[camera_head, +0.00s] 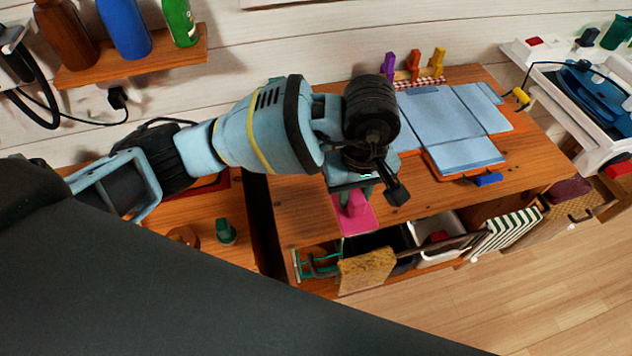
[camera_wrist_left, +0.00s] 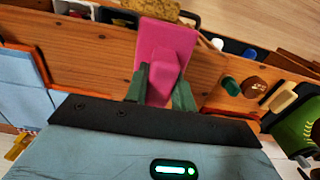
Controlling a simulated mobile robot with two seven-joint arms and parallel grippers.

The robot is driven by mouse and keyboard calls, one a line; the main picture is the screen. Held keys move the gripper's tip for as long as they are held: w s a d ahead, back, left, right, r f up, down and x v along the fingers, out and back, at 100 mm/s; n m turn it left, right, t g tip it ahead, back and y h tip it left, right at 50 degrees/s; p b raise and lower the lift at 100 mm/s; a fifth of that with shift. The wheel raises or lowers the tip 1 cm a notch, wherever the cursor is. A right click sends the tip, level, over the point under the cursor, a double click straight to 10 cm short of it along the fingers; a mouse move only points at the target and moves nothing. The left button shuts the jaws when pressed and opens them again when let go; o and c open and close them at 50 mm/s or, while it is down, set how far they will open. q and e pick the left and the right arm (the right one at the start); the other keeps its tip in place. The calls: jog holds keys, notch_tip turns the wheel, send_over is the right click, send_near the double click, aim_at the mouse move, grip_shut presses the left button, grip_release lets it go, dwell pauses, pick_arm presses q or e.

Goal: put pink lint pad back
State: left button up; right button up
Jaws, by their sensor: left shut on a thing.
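The pink lint pad (camera_head: 357,219) is a flat pink plate with a raised pink grip on it. It is at the front left part of the wooden table (camera_head: 290,215). My left gripper (camera_head: 355,196) is above the pad and shut on its grip. In the left wrist view the pad (camera_wrist_left: 167,38) shows between and beyond the two dark green fingers (camera_wrist_left: 161,88). I cannot tell whether the pad touches the tabletop. My right gripper is not in view.
A folded blue cloth (camera_head: 450,120) lies on an orange board at the right. Coloured pegs (camera_head: 413,65) stand at the back. Below the front edge are a tan sponge (camera_head: 366,269) and a striped item (camera_head: 505,232). A shelf with bottles (camera_head: 130,60) is at upper left.

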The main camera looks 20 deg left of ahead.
pick_arm(q)
jog(key=w+a+f, duration=0.1)
jog(key=a, duration=0.1)
jog(key=w+a+f+p, duration=0.1)
jog(key=a, duration=0.2)
jog(key=a+f, duration=0.1)
jog(key=a, duration=0.2)
jog(key=shift+w+f, duration=0.3)
jog(key=shift+w, duration=0.1)
jog(key=shift+d+f, duration=0.1)
jog(key=shift+f, duration=0.2)
jog(key=shift+f, duration=0.1)
jog(key=shift+f, duration=0.15)
jog(key=o, duration=0.9)
jog(key=shift+o, duration=0.3)
jog(key=shift+r, duration=0.2)
